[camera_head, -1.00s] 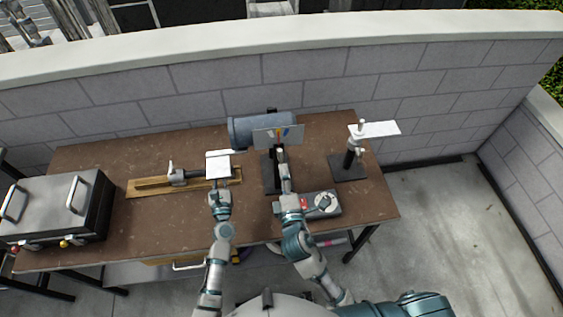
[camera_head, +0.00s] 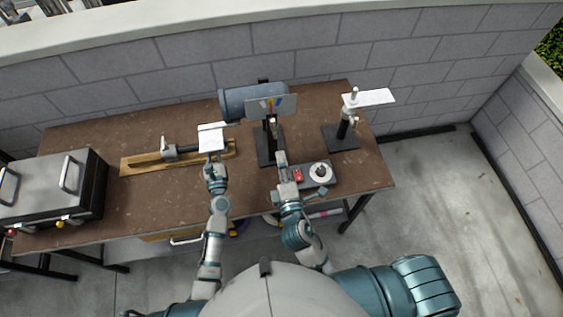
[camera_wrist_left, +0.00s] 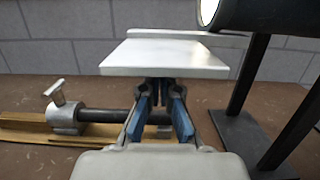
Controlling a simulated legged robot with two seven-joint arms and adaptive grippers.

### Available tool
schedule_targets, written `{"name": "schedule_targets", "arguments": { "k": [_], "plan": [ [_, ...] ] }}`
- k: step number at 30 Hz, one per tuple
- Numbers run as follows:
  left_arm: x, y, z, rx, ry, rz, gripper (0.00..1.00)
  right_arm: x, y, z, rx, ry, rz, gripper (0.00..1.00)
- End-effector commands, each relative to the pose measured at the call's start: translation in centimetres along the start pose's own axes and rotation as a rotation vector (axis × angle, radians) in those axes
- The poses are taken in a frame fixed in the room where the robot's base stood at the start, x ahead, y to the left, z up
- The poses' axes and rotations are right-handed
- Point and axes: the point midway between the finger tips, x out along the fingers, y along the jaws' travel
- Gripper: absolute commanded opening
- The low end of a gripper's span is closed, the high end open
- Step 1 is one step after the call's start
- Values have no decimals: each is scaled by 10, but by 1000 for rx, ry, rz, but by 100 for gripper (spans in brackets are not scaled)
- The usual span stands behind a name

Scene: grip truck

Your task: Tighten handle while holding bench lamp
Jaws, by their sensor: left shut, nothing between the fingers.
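A lamp-like grey-blue cylinder (camera_head: 240,100) stands on a black stand at the back of the bench; its bright end face (camera_wrist_left: 208,10) shows in the left wrist view. A small T-shaped handle (camera_wrist_left: 60,103) sits on a dark rod fixture at left, also seen in the head view (camera_head: 168,150). My left gripper (camera_head: 214,160) is shut and empty, just before a white plate (camera_head: 211,138). In the left wrist view, its blue-padded fingers (camera_wrist_left: 161,100) point under this plate (camera_wrist_left: 165,58). My right gripper (camera_head: 279,155) is by the black stand; its fingers are too small to read.
A box with a red button and round dial (camera_head: 320,172) lies beside my right forearm. A second stand (camera_head: 343,125) with a white plate is at right. A grey case (camera_head: 60,192) fills the left end. A block wall (camera_head: 200,85) closes the back.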

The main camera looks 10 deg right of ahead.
Motion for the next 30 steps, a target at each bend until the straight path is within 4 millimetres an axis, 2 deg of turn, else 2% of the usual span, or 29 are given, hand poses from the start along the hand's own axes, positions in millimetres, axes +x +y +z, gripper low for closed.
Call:
{"name": "schedule_targets", "arguments": {
  "k": [22, 27, 30],
  "plan": [
    [-6, 0, -31, 0, 0, 0, 0, 0, -35, -2, 0, 0, -6, 100],
    [-8, 0, -33, 0, 0, 0, 0, 0, -38, -3, 0, 0, -7, 100],
    [-15, 0, -32, 0, 2, 0, 0, 0, -36, -3, 0, 0, -6, 100]
  ]
}}
